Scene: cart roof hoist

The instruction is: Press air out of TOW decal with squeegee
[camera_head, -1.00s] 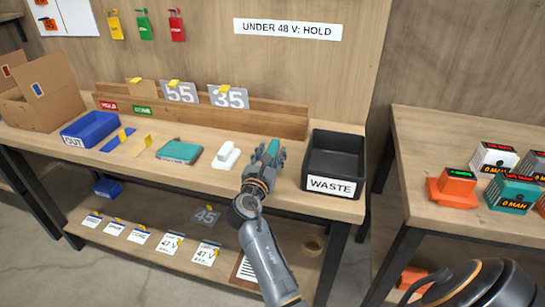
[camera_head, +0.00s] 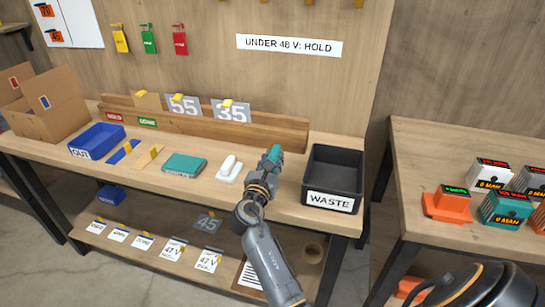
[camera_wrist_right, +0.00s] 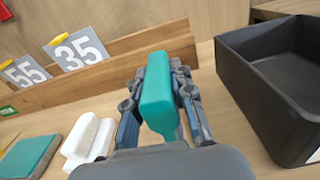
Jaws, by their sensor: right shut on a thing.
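My right gripper (camera_head: 267,165) is shut on a teal block-like tool, which I take to be the squeegee (camera_head: 275,153). It is held above the bench between the white slotted block and the WASTE bin. In the right wrist view the squeegee (camera_wrist_right: 157,88) stands up between the two fingers (camera_wrist_right: 160,105); its lower end is partly hidden by the gripper. I cannot make out a TOW decal in either view. My left gripper is not in view.
The white block (camera_head: 229,170) is left of the gripper, beside a teal pad (camera_head: 185,165). The black WASTE bin (camera_head: 333,200) stands close on the right. A wooden rail (camera_head: 215,127) with number plates runs behind. A second bench (camera_head: 440,150) at right holds several boxes.

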